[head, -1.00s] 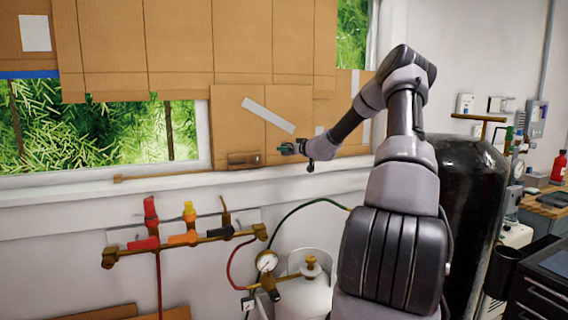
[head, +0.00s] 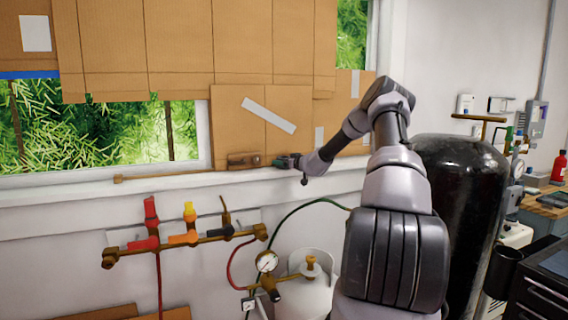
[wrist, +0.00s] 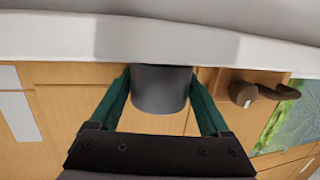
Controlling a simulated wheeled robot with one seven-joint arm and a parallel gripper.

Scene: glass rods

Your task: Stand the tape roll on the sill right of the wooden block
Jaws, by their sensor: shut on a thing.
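My gripper (head: 282,160) is low over the window sill (head: 215,184), just right of the wooden block (head: 240,163). In the wrist view, my gripper's green fingers (wrist: 160,92) are shut on the dark grey tape roll (wrist: 160,90), one on each side. The roll's end is close against the pale sill (wrist: 60,38); I cannot tell whether it touches. In the head view the roll is hard to make out at the fingertips. The brown block (wrist: 228,84) shows beside the right finger in the wrist view, with a gap between them.
Cardboard sheets (head: 290,105) cover the window behind the sill. A thin wooden strip (head: 160,176) lies on the sill left of the block. Below are a pipe manifold with valves (head: 185,238) and a white gas tank (head: 305,285). A black cylinder (head: 455,190) stands right.

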